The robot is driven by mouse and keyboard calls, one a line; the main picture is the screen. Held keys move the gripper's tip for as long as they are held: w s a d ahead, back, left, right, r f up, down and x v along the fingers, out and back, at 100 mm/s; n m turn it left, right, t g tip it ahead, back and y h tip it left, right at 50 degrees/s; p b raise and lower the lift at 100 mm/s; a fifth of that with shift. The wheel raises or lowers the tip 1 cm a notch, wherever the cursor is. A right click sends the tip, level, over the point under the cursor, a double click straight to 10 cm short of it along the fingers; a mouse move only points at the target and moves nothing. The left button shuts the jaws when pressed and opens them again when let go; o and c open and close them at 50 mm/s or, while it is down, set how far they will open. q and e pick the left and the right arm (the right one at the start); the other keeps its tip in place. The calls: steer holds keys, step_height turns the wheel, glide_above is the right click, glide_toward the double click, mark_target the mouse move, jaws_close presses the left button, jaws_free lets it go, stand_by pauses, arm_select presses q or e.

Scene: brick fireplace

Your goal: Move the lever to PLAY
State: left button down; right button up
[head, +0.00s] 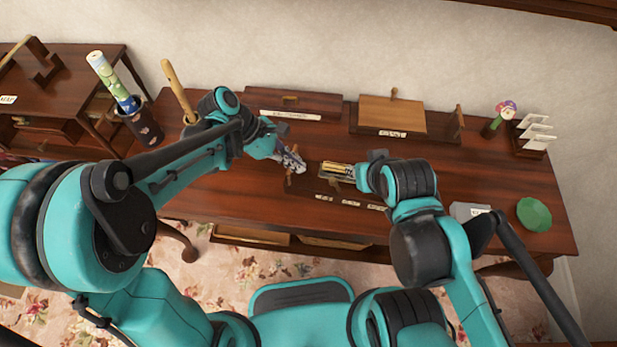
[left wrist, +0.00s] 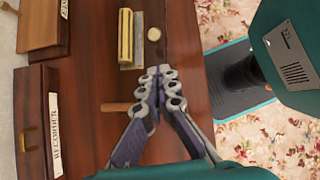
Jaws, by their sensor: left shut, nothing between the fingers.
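A wooden lever (head: 289,180) stands up from the desk's middle in the head view; it also shows in the left wrist view (left wrist: 117,106) as a brown peg beside my fingers. My left gripper (head: 300,165) is shut and empty, right by the lever; its fingers (left wrist: 160,72) hide part of the area. I cannot tell whether they touch the lever. Small white labels (head: 350,203) lie along the desk's front, too small to read. My right gripper (head: 362,172) is beside a yellow block on a grey plate (head: 338,169); its fingers are not clear.
A box labelled RECORDER (left wrist: 55,135) stands at the desk's back. A wooden box (head: 392,113), a green lidlike object (head: 533,214), a grey box (head: 468,211) and a letter rack (head: 535,132) occupy the right side. A dark pot with rolls (head: 140,124) stands left.

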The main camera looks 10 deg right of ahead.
mark_target(335, 185)
arm_select(q)
steer(key=shift+d+f+n, duration=0.15)
steer(key=shift+f+n, duration=0.1)
steer(key=shift+n, duration=0.15)
steer(key=b+x, duration=0.3)
steer(key=x, duration=0.7)
steer(key=shift+r+b, duration=0.1)
steer(key=shift+b, duration=0.25)
steer(key=shift+d+r, duration=0.1)
steer(key=shift+s+d+r+p, duration=0.1)
steer(key=shift+r+p, duration=0.05)
steer(key=shift+p, duration=0.25)
